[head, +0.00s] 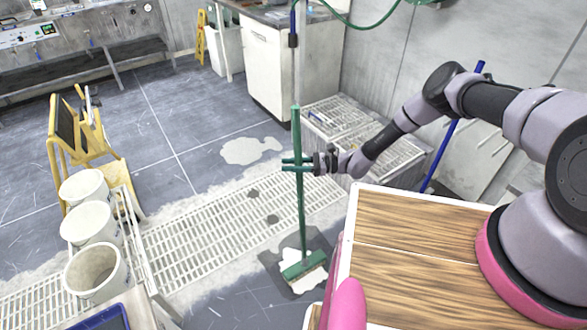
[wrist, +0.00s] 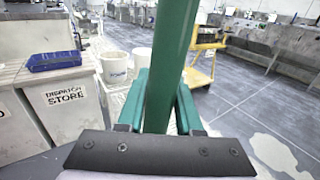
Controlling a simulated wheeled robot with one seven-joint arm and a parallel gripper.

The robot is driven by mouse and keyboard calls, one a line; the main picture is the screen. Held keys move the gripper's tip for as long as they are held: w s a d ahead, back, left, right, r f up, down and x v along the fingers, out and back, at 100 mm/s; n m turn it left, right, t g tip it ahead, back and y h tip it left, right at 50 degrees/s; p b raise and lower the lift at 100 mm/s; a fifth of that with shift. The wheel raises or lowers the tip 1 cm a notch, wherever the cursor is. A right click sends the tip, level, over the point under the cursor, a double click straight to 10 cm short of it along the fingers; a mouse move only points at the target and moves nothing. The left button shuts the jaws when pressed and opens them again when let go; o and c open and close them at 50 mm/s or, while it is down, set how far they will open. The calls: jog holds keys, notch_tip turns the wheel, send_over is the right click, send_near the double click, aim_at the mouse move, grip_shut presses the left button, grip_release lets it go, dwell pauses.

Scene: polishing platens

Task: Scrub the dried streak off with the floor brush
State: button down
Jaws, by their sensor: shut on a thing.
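The floor brush has a long green handle (head: 300,210) and a green head (head: 304,265) with pale bristles, low on the floor beside the wooden-topped surface. My gripper (head: 298,165) is shut around the upper part of the handle, which stands nearly upright. In the wrist view the handle (wrist: 170,65) runs between the two green fingers of my gripper (wrist: 160,100). A whitish mark (head: 290,279) on a dark wet-looking patch lies under and around the brush head, partly hidden by it. Another pale patch (head: 250,150) lies on the floor farther back. I cannot tell which is the dried streak.
A floor grating (head: 215,232) runs left of the brush. The wooden-topped surface (head: 410,260) lies close on the right. A white cabinet (head: 282,75) stands behind. The tiled floor at left centre is open.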

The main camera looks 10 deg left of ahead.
jog(key=shift+w+a+r, duration=0.1)
jog(key=shift+w+a, duration=0.1)
jog(key=shift+w, duration=0.05)
jog(key=shift+w+a+r, duration=0.1)
jog(key=shift+w+a, duration=1.05)
jog(key=shift+a, duration=0.2)
jog(key=shift+w, duration=0.1)
jog(key=shift+w+a, duration=1.1)
jog(key=shift+a, duration=0.2)
jog(key=shift+w+a, duration=1.15)
jog(key=shift+a, duration=0.15)
